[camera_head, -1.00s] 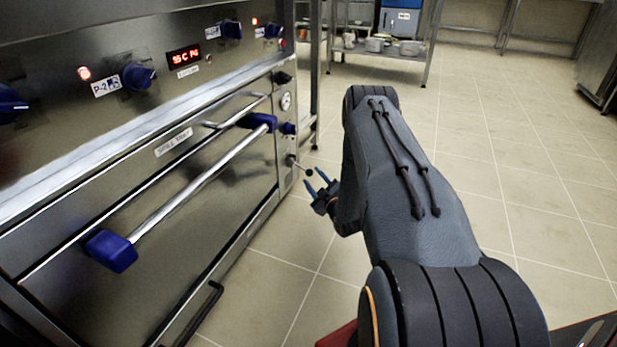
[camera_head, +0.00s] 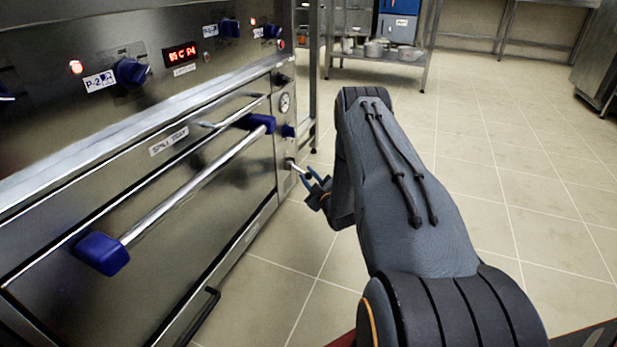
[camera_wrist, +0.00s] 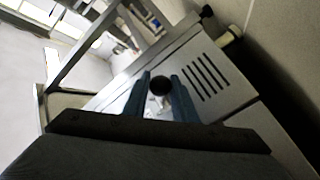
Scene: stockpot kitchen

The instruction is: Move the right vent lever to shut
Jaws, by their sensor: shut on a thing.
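The right vent lever (camera_head: 296,167) is a short metal rod on the narrow panel at the right end of the steel oven front, low beside the door. My gripper (camera_head: 313,177) is at its outer end, with the blue fingers around it. In the wrist view, the lever's round black knob (camera_wrist: 161,85) sits between the two fingers of my gripper (camera_wrist: 163,92), which are shut on it. A slotted metal panel lies behind the knob. The rod's exact angle is hard to tell.
The oven's long door handle (camera_head: 190,190) with blue ends stands out left of my gripper. A gauge (camera_head: 285,103) and blue knobs are above the lever. A steel rack (camera_head: 375,55) with pots stands behind. The tiled floor (camera_head: 480,180) to the right is clear.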

